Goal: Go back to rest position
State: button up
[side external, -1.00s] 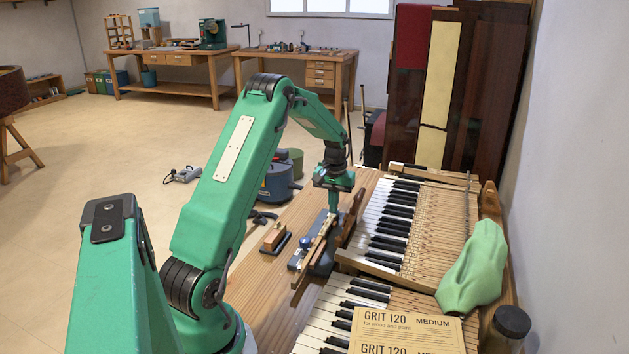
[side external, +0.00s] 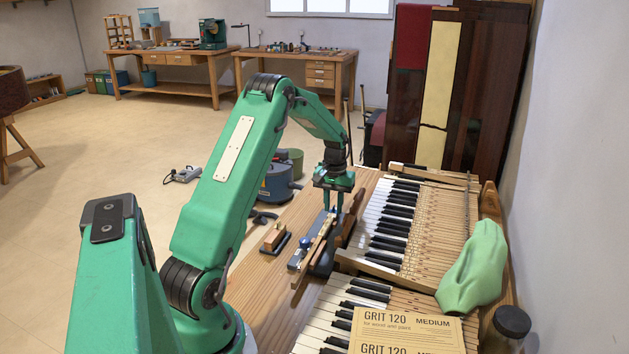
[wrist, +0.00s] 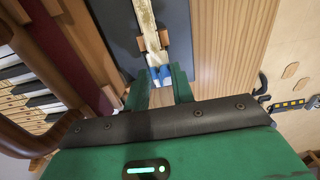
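My gripper (side external: 333,207) points down over the wooden bench, above the far end of a grey-blue fixture (side external: 303,256) with a long wooden piece (side external: 320,238) on it. In the wrist view its two green fingers (wrist: 160,87) are spread apart with a gap between them. A small blue part (wrist: 160,76) shows beyond the gap, at the end of a pale strip (wrist: 147,26) between small wooden blocks. Nothing is visibly held. I cannot tell whether the fingertips touch the fixture.
Piano keys (side external: 395,215) fill the bench's right side. A green cloth (side external: 474,268), a dark-lidded jar (side external: 509,325) and sandpaper sheets (side external: 405,330) lie nearby. A small wood-topped block (side external: 274,238) sits left of the fixture. The space above the bench is open.

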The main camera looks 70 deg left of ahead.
jog(key=shift+r, duration=2.95)
jog(key=shift+d+r, duration=0.4)
jog(key=s+d+r+m+t, duration=0.1)
jog(key=s+d+r+m, duration=0.1)
jog(key=d+r, duration=0.6)
jog(key=s+d+r+m+t, duration=0.1)
jog(key=s+d+r+m, duration=0.3)
jog(key=d, duration=0.7)
jog(key=s+d+r+m+t, duration=0.1)
jog(key=s+d+m+t, duration=0.2)
jog(key=s+d, duration=1)
jog(key=shift+s+d+r+t, duration=0.15)
jog(key=shift+s+r+t, duration=0.05)
jog(key=shift+r+t, duration=0.1)
